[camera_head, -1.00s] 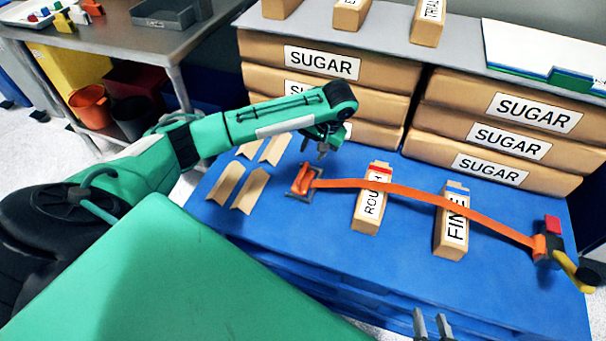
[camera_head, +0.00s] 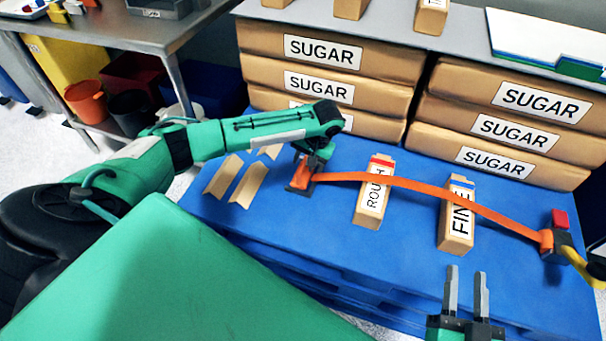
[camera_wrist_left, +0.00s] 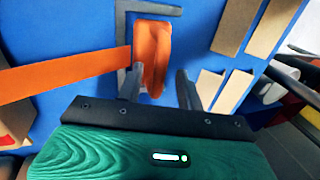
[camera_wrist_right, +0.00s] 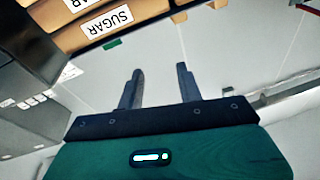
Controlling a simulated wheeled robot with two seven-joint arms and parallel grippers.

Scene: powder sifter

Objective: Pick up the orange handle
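The orange handle (camera_head: 302,172) lies in a dark metal frame at the left end of an orange strap (camera_head: 420,189) on the blue table. In the left wrist view the orange handle (camera_wrist_left: 153,48) appears as a rounded piece. My left gripper (camera_wrist_left: 159,71) is open, with one finger on each side of the handle's near end. I cannot tell whether the fingers touch it. In the head view my left gripper (camera_head: 311,155) is above the handle and partly hides it. My right gripper (camera_head: 466,271) is open and empty near the table's front edge.
The strap passes across the ROUGH box (camera_head: 374,196) and FINE box (camera_head: 457,220) to a red-topped buckle (camera_head: 560,222) on the right. Tan angled pieces (camera_head: 248,186) lie left of the handle. Stacked SUGAR packages (camera_head: 325,84) stand behind.

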